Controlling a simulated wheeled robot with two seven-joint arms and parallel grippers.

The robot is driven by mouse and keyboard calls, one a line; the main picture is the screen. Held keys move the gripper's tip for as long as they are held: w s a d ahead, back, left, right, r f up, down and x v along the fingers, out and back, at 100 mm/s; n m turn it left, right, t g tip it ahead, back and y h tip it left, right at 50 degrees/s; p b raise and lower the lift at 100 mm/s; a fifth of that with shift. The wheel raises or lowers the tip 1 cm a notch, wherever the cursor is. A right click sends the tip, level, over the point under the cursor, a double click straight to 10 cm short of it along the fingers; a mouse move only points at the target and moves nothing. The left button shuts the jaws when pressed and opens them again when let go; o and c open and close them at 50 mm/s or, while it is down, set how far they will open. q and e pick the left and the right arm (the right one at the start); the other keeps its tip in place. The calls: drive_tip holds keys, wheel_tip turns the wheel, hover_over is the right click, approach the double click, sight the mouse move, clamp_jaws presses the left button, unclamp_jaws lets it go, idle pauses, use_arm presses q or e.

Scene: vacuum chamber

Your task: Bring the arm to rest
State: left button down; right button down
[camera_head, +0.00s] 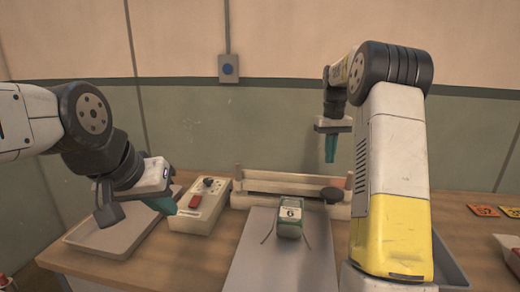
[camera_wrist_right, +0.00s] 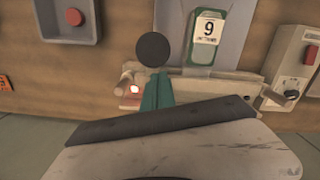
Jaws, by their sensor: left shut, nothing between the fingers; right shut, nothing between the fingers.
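My right gripper (camera_head: 331,148) has teal fingers that are together and empty. It hangs in the air, pointing down, above and behind the wooden rack. In the right wrist view its fingers (camera_wrist_right: 157,92) show beside the round black knob. My left gripper (camera_head: 164,204) is also shut and empty. It is raised at the left, over the space between the grey tray and the control box, with its fingers pointing down and right. My right forearm hides part of the table at the right.
A green labelled block (camera_head: 290,219) stands on a grey plate (camera_head: 262,258). Behind it is a pale rack (camera_head: 262,187) with a black knob (camera_head: 332,195). A control box (camera_head: 199,212) with a red button and a grey tray (camera_head: 108,238) are at the left. Orange cards (camera_head: 485,210) lie right.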

drive_tip(key=s+a+r+t+y, duration=0.1)
drive_tip(key=s+a+r+t, duration=0.1)
drive_tip(key=s+a+r, duration=0.35)
drive_tip(key=s+a+r+t, duration=0.1)
drive_tip(key=s+a+r, duration=0.15)
drive_tip(key=s, duration=0.55)
drive_tip(key=s+a+f+t, duration=0.1)
drive_tip(key=s+a+t, duration=0.1)
drive_tip(key=s, duration=0.7)
drive_tip(key=s+a+f+t+y, duration=0.1)
drive_tip(key=s+a, duration=0.3)
drive_tip(key=s, duration=0.4)
drive_tip(key=shift+s+a+f+t, duration=0.35)
drive_tip(key=shift+f+t, duration=0.15)
drive_tip(key=shift+f, duration=0.2)
